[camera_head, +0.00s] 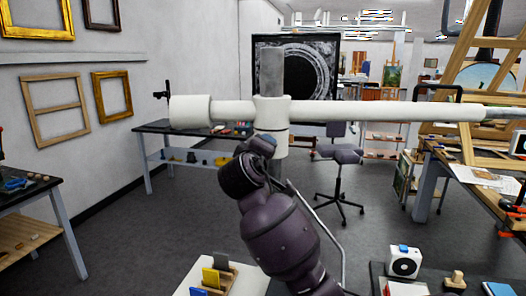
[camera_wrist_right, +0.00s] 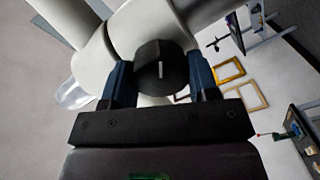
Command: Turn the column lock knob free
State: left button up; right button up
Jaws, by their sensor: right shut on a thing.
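The black round lock knob (camera_wrist_right: 162,84) has a short pale line on its face and sits on the white column collar (camera_wrist_right: 128,28) in the right wrist view. The line looks nearly upright in that picture. My right gripper (camera_wrist_right: 158,66) has its two blue fingers on either side of the knob and is shut on it. In the head view, my right gripper (camera_head: 264,140) reaches up to the white collar (camera_head: 271,112) around the long horizontal white tube (camera_head: 390,111). The knob is hidden there behind the gripper. My left gripper is not in view.
A grey post (camera_head: 272,70) rises above the collar. The thick white tube end (camera_head: 190,111) lies left. A card holder (camera_head: 222,276) is at the bottom, and a white boxy device (camera_head: 403,262) stands at lower right. A stool (camera_head: 340,185) stands behind on open floor.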

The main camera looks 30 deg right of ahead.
jog(key=shift+n, duration=1.9)
jog(key=o, duration=0.9)
jog(key=shift+a, duration=0.15)
jog(key=b+v, duration=0.1)
jog(key=v, duration=0.9)
jog(key=shift+s+a+b, duration=0.2)
jog(key=shift+a+b, duration=0.05)
jog(key=shift+b, duration=0.15)
jog(key=shift+a, duration=0.1)
